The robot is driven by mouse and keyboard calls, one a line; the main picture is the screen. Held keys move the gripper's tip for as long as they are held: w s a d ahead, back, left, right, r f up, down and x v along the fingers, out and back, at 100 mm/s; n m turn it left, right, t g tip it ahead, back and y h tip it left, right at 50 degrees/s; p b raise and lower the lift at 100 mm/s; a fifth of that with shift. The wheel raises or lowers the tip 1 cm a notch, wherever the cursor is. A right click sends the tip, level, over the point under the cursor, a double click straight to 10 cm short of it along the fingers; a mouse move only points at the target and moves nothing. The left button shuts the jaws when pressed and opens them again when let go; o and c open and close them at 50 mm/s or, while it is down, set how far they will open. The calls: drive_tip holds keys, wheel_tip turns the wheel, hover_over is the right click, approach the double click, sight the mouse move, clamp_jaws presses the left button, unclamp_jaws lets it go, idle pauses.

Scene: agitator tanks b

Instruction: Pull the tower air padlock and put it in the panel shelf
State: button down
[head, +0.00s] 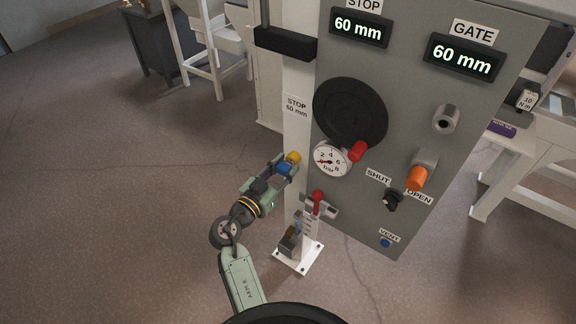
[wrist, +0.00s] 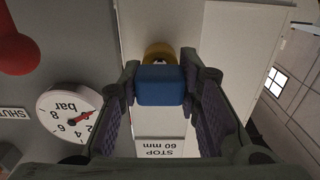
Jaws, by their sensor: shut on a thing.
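My gripper (head: 282,171) is shut on a small blue block, taken as the padlock (head: 285,169), beside the white post left of the panel. In the wrist view the blue padlock (wrist: 160,86) sits between both fingers of my gripper (wrist: 163,95). A yellow round part (head: 294,157) is right behind it, and also shows in the wrist view (wrist: 159,52). I cannot tell whether the padlock is attached to it; no shackle shows. A black ledge, likely the panel shelf (head: 285,44), juts out at the panel's upper left.
The grey panel (head: 405,120) carries a black disc (head: 350,111), a pressure gauge (head: 332,158), red and orange handles and a black knob (head: 393,199). A red-handled lever (head: 317,200) and a white base plate (head: 299,257) are below my gripper.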

sight(281, 173)
drive_tip(key=shift+s+a+b, duration=0.35)
drive_tip(key=shift+s+b, duration=0.05)
drive_tip(key=shift+s, duration=0.1)
drive_tip(key=c, duration=1.8)
unclamp_jaws()
clamp_jaws()
drive_tip(key=shift+b+v, duration=0.55)
drive_tip(key=shift+v, duration=0.35)
drive_tip(key=shift+b+v, duration=0.4)
drive_tip(key=shift+v, duration=0.65)
drive_tip(key=shift+f, duration=0.1)
